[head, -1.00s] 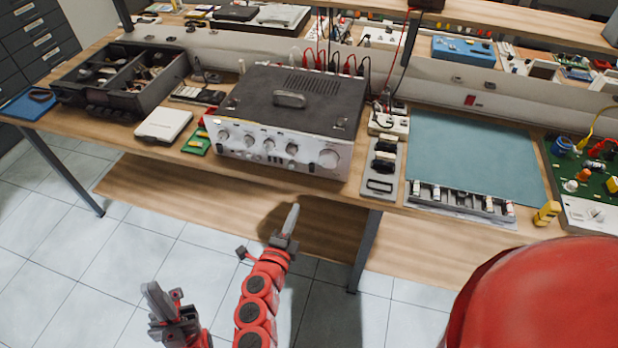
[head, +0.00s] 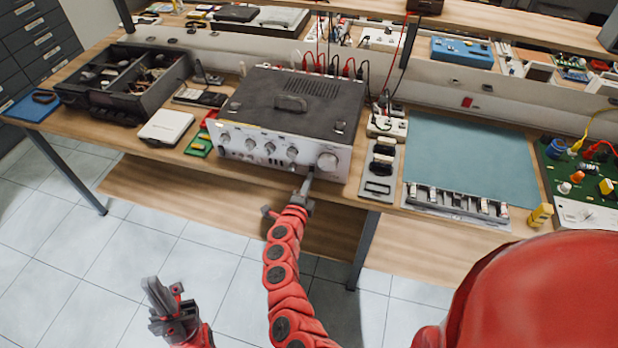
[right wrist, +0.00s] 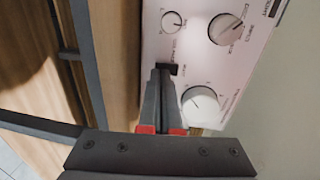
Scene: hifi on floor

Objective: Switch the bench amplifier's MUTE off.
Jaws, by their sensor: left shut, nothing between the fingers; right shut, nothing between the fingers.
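The bench amplifier (head: 240,148) stands on the workbench, its silver front with knobs and small switches facing me. My right gripper (head: 306,184) is shut and empty, its fingertips at the lower front of the amplifier, left of the large knob (head: 327,161). In the right wrist view, the shut fingertips (right wrist: 162,74) are close beside a small dark switch (right wrist: 174,69) on the panel (right wrist: 180,45). I cannot tell whether they touch it, how it is set, or read a MUTE label. My left gripper (head: 162,300) is shut and empty, low over the floor, away from the bench.
A black divided box (head: 115,85), a white case (head: 166,125) and a green board (head: 199,145) lie left of the amplifier. A grey block with switches (head: 379,172) and a green mat (head: 470,160) lie right. The bench edge runs just below the amplifier's front.

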